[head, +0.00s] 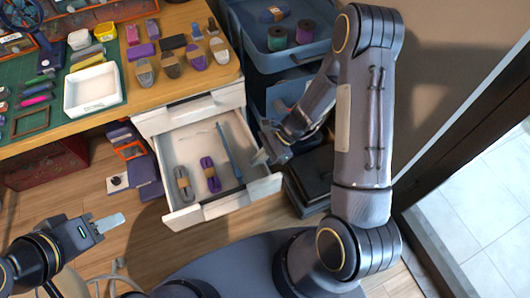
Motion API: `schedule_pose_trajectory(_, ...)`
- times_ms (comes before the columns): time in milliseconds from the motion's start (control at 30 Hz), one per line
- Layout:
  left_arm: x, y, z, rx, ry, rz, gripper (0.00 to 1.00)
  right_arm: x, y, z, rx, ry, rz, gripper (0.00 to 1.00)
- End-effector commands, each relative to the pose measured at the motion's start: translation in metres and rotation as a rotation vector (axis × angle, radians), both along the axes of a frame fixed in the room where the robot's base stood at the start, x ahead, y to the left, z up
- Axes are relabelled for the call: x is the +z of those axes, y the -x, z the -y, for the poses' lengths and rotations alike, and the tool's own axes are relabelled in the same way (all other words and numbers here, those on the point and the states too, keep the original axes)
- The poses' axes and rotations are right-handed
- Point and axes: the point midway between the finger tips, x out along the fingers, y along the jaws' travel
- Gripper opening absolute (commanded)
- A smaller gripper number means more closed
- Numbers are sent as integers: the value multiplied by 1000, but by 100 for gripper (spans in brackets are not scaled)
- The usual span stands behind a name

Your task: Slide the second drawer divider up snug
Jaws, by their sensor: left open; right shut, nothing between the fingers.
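The open white drawer (172,150) pulls out from under the wooden table. A thin blue divider (229,150) stands in it, running front to back near the right wall, slightly slanted. A grey-brown cord bundle (183,184) and a purple cord bundle (210,174) lie to its left. No second divider can be made out clearly. My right gripper (262,157) is shut and empty at the drawer's right wall, to the right of the blue divider and apart from it. My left gripper (112,222) is open and empty, left of the drawer above the floor.
The table above holds a white tray (68,103), a green mat and several cord bundles. A blue-grey bin cart (252,62) stands right of the drawer, with a dark box (313,172) below. Purple and orange items (144,172) lie on the floor to the left.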

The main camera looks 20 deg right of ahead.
Motion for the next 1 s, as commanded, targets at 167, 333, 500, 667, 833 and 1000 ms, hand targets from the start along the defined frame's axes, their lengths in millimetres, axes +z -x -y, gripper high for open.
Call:
schedule_pose_trajectory(167, -8, 0, 0, 0, 0, 0, 42, -20, 1, -18, 2, 0, -1, 0)
schedule_pose_trajectory(333, -9, 0, 0, 0, 0, 0, 42, -26, 1, -26, 2, 0, 1, 0)
schedule_pose_trajectory(500, -9, 0, 0, 0, 0, 0, 42, -26, 1, -27, 1, 1, 1, 0)
schedule_pose_trajectory(667, -9, 0, 0, 0, 0, 0, 42, -26, 1, -27, 1, 1, 1, 0)
schedule_pose_trajectory(833, -15, 0, 0, 0, 0, 0, 42, -28, 2, -47, 5, -2, 2, 0)
schedule_pose_trajectory(1000, -25, 0, 0, 0, 0, 0, 42, -28, 4, -91, 7, -2, 3, 0)
